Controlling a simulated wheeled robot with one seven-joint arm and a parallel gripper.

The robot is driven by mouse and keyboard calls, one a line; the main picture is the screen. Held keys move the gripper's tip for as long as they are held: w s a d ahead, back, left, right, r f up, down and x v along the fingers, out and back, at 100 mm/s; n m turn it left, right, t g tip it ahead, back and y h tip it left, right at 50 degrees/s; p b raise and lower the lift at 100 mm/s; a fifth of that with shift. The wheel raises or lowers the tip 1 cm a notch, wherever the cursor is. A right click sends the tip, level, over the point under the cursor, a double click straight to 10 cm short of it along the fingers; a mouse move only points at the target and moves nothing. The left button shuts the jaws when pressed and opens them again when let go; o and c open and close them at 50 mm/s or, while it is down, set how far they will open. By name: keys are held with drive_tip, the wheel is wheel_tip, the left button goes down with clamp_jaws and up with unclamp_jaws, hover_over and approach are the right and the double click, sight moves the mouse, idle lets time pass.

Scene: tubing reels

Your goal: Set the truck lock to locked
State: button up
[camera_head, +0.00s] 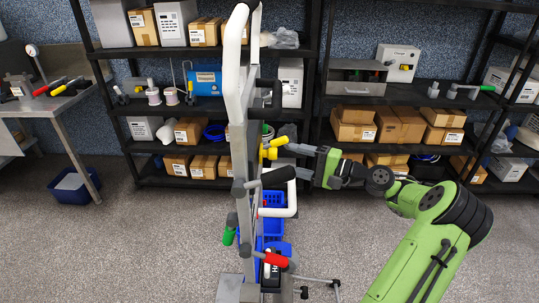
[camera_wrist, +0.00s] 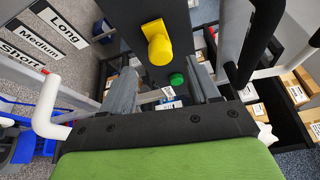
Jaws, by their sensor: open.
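A tall grey frame (camera_head: 240,130) with a white rail stands upright in the middle of the head view; I take it for the truck. A yellow knob (camera_head: 273,147) sticks out of its right side. In the wrist view the yellow knob (camera_wrist: 157,46) sits on a dark panel (camera_wrist: 140,12), with a green round piece (camera_wrist: 177,79) below it. No readable mark tells me which part is the lock or how it is set. My gripper (camera_head: 290,148) is open, close to the yellow knob; its grey fingers (camera_wrist: 163,72) spread below the knob, with no visible grip on it.
A red handle (camera_head: 273,260) and a green handle (camera_head: 229,236) stick out low on the frame. A white bent bar (camera_wrist: 48,108) is left of my gripper. Blue bins (camera_head: 272,222) stand low behind.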

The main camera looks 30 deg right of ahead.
sight(273, 154)
drive_tip(key=x, duration=0.7)
drive_tip(key=shift+w+a, duration=0.15)
drive_tip(key=shift+w, duration=0.05)
drive_tip(key=shift+c, duration=0.2)
clamp_jaws()
